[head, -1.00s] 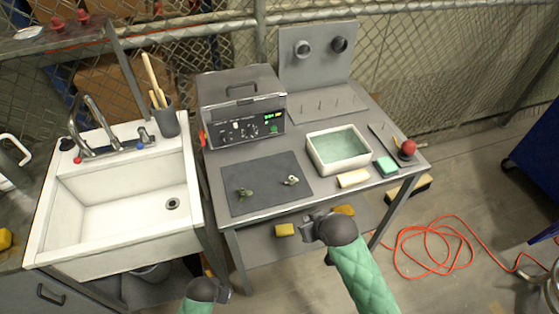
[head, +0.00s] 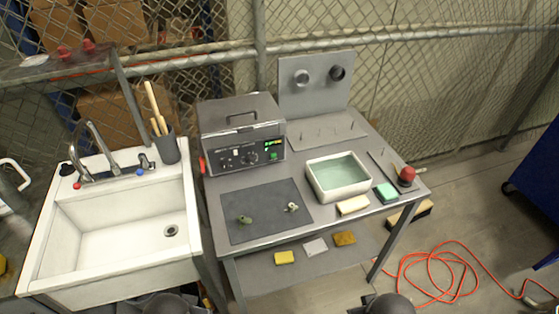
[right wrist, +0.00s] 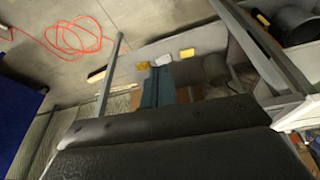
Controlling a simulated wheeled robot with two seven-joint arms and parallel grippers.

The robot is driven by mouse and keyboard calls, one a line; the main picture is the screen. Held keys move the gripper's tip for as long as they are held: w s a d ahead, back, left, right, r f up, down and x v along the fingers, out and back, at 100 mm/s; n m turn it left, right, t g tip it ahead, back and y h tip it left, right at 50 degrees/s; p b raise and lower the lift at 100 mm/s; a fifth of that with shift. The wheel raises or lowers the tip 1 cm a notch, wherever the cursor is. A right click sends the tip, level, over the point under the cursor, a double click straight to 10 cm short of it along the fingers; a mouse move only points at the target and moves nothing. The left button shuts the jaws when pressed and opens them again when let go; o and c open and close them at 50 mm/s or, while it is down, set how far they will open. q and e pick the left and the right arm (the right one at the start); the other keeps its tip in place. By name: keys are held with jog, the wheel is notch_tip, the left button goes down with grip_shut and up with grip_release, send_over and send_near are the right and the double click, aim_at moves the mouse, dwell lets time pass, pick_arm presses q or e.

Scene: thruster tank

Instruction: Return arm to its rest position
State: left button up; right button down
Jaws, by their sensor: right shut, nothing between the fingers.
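My right arm shows at the bottom edge of the head view as a dark rounded wrist, with a little of the right gripper (head: 358,309) beside it. In the right wrist view the right gripper's fingers (right wrist: 158,88) are together with nothing between them. The right gripper is in front of the bench and apart from it. My left arm shows only as a dark rounded part at the bottom left of the head view; its fingers cannot be made out. Two small metal parts (head: 245,219) (head: 292,207) lie on the dark mat (head: 265,228).
The grey bench holds a control-panel machine (head: 243,135), a water-filled white tub (head: 312,184), sponges (head: 353,205) and a red-knobbed part (head: 407,174). A lower shelf (head: 300,262) bears several small blocks. A white sink (head: 110,225) stands left. An orange cable (head: 435,270) lies on the floor.

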pick_arm(q)
notch_tip(320, 180, down, 33)
jog(key=w+d+g+b, duration=0.1)
jog(key=w+d+b, duration=0.1)
jog(key=b, duration=0.3)
pick_arm(e)
notch_tip(320, 180, down, 33)
jog(key=w+a+g, duration=0.1)
jog(key=w+a, duration=0.1)
pick_arm(q)
jog(key=s+f+b, duration=0.1)
jog(key=s+f, duration=0.3)
jog(key=f, duration=0.8)
jog(key=s+f+b, duration=0.2)
jog(key=s+f, duration=0.2)
jog(key=f, duration=0.7)
jog(key=shift+s+f+g+b, duration=0.15)
jog(key=shift+f+g+b, duration=0.15)
jog(key=shift+f+g, duration=0.1)
pick_arm(e)
jog(key=s+f, duration=0.4)
jog(key=f, duration=0.8)
jog(key=s+f, duration=0.4)
jog(key=f, duration=0.8)
jog(key=shift+s+g, duration=0.2)
jog(key=shift+g, duration=0.2)
jog(key=shift+w+d+r, duration=0.1)
jog(key=shift+d, duration=0.05)
